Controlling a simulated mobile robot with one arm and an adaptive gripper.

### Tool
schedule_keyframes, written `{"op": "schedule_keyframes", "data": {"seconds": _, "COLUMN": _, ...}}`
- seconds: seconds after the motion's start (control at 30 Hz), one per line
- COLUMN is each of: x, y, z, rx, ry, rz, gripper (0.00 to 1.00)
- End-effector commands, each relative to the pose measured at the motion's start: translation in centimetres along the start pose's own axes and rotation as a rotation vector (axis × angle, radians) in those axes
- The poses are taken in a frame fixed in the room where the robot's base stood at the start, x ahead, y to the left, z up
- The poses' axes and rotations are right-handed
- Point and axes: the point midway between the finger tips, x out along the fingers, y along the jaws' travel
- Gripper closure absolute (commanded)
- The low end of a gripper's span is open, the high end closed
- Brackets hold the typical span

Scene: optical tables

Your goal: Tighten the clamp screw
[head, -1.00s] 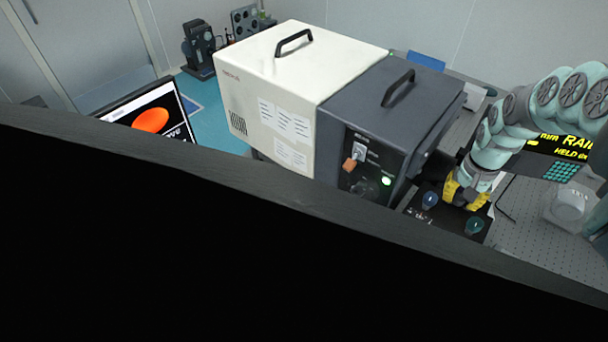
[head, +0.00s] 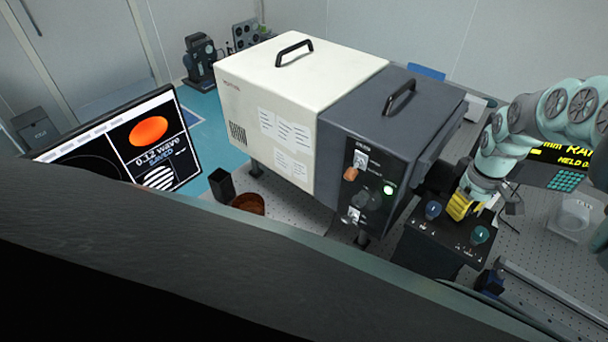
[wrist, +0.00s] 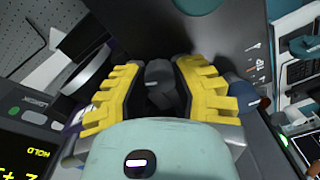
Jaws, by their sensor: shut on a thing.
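My gripper (head: 463,206) has yellow fingers and is down at the black knob box (head: 440,243), right of the dark grey instrument housing. In the wrist view the two yellow fingers (wrist: 158,95) stand on either side of a dark grey knob (wrist: 160,75), closed on it. This knob seems to be the clamp screw. Its lower part is in shadow, and in the head view the gripper hides it. A blue-capped knob (head: 433,210) and a teal-capped knob (head: 480,235) stand on the box on either side of my gripper.
The large white and grey instrument (head: 345,125) stands close left of my gripper. A display with yellow text (head: 560,160) is behind it at the right. A rail (head: 530,290) runs across the perforated table at lower right. A monitor (head: 140,145) stands at left.

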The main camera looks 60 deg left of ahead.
Motion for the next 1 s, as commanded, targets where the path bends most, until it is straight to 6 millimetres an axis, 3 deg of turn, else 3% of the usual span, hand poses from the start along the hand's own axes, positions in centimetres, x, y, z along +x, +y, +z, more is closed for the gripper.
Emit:
{"op": "schedule_keyframes", "data": {"seconds": 0.4, "x": 0.05, "y": 0.12, "z": 0.01, "rx": -0.204, "ry": 0.002, "rz": 0.003, "gripper": 1.00}}
{"op": "schedule_keyframes", "data": {"seconds": 0.97, "x": 0.03, "y": 0.12, "z": 0.02, "rx": -0.236, "ry": 0.001, "rz": 0.003, "gripper": 1.00}}
{"op": "schedule_keyframes", "data": {"seconds": 1.0, "x": 0.03, "y": 0.12, "z": 0.02, "rx": -0.236, "ry": 0.001, "rz": 0.003, "gripper": 0.71}}
